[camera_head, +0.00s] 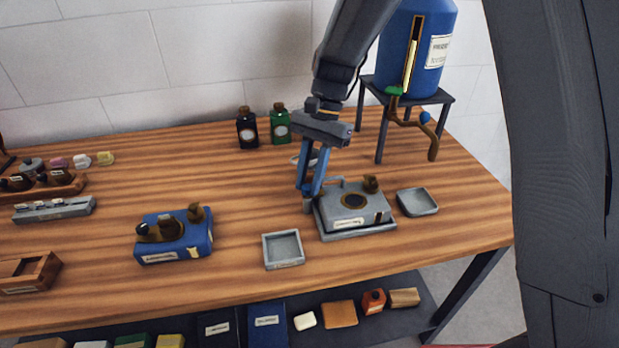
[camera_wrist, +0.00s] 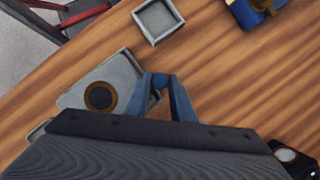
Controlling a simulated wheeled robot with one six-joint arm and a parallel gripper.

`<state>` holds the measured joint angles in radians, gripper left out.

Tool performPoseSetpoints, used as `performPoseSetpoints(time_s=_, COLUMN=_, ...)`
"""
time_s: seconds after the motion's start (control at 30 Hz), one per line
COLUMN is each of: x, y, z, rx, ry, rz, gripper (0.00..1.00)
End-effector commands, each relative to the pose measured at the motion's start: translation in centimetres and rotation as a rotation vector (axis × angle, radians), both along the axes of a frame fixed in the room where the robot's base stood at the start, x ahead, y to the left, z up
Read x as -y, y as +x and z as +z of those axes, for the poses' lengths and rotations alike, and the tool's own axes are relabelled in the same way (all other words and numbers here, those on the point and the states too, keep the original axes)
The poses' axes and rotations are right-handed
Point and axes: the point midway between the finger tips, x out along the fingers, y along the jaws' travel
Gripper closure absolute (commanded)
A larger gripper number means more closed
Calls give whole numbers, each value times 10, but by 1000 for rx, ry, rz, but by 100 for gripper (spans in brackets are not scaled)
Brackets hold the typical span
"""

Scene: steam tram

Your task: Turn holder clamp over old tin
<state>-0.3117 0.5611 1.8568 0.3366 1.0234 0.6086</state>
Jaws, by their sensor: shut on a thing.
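The grey holder (camera_head: 372,214) is a labelled block on a grey base on the wooden table. It also shows in the wrist view (camera_wrist: 120,71). A dark round piece with a brownish ring (camera_head: 353,201), perhaps the old tin, sits in its top, also in the wrist view (camera_wrist: 100,97). My gripper (camera_head: 308,205) points down at the holder's left edge. In the wrist view its fingertips are shut on a small blue rounded piece (camera_wrist: 159,81), apparently the holder clamp's end. The rest of the clamp is hard to make out.
An empty grey square tray (camera_head: 283,249) lies front left of the holder, and a grey dish (camera_head: 417,202) at its right. A blue labelled device (camera_head: 174,238) stands further left. Two bottles (camera_head: 263,128) and a blue tank (camera_head: 436,50) on a stand are behind.

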Motion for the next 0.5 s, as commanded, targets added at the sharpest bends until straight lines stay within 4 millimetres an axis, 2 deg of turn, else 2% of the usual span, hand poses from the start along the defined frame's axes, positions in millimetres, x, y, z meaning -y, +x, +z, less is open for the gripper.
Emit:
performPoseSetpoints(time_s=0.27, x=0, y=0, z=0, rx=1, ry=0, rz=1, gripper=100)
performPoseSetpoints(time_s=0.3, x=0, y=0, z=0, rx=1, ry=0, rz=1, gripper=73)
performPoseSetpoints(time_s=0.33, x=0, y=0, z=0, rx=1, ry=0, rz=1, gripper=70)
performPoseSetpoints(time_s=0.5, x=0, y=0, z=0, rx=1, ry=0, rz=1, gripper=70)
